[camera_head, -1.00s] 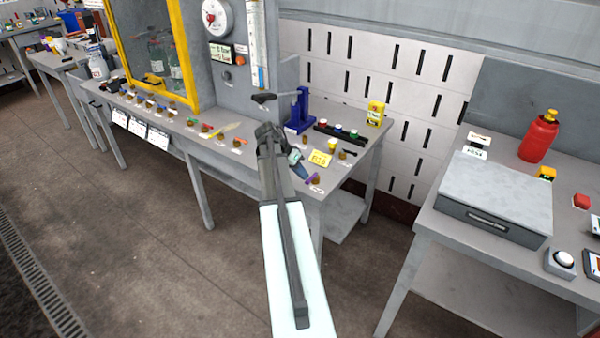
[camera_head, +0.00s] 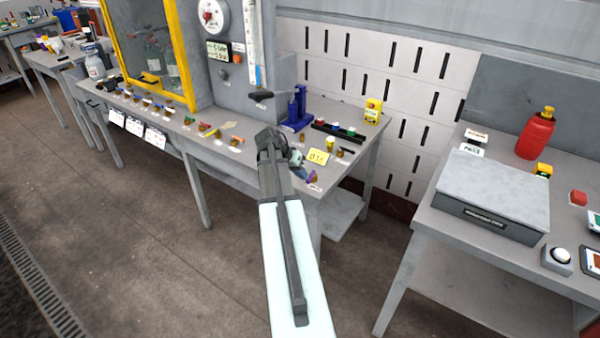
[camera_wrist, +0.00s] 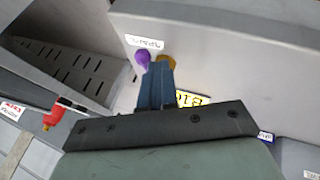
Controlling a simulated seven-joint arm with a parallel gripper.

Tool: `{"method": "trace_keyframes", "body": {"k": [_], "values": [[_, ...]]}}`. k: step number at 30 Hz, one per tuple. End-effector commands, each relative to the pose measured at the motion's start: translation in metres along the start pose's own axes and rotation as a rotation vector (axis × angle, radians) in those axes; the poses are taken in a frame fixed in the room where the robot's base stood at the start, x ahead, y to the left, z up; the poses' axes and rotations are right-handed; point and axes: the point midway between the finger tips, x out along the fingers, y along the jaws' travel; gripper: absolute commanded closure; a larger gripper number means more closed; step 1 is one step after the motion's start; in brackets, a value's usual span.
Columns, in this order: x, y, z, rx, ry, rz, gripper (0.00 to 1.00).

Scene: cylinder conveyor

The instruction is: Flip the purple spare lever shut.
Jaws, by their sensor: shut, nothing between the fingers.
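The purple lever (camera_head: 312,176) is on a small brass valve at the front right corner of the long grey bench, partly behind my arm in the head view. In the wrist view the purple handle (camera_wrist: 142,57) sticks out beside the brass body (camera_wrist: 167,62), next to a white label. My gripper (camera_wrist: 158,68) is shut and empty, its blue-grey fingertips close to the handle and the brass body. I cannot tell whether they touch. In the head view my gripper (camera_head: 300,172) is just left of the purple lever.
More small valves line the bench to the left. A separate table with a grey box (camera_head: 490,195) is on the right.

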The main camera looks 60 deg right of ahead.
Motion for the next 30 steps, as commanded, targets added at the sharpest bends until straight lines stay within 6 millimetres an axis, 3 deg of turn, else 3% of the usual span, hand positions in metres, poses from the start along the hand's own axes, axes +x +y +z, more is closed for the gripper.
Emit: {"method": "trace_keyframes", "body": {"k": [8, 12, 25, 30], "values": [[0.004, 0.015, 0.007, 0.0, -0.001, 0.001, 1.0], [0.006, 0.025, 0.011, -0.101, 0.048, -0.046, 1.0], [0.017, 0.042, 0.007, -0.112, 0.052, -0.052, 1.0], [0.022, 0.051, 0.006, -0.229, 0.108, -0.107, 1.0]]}}
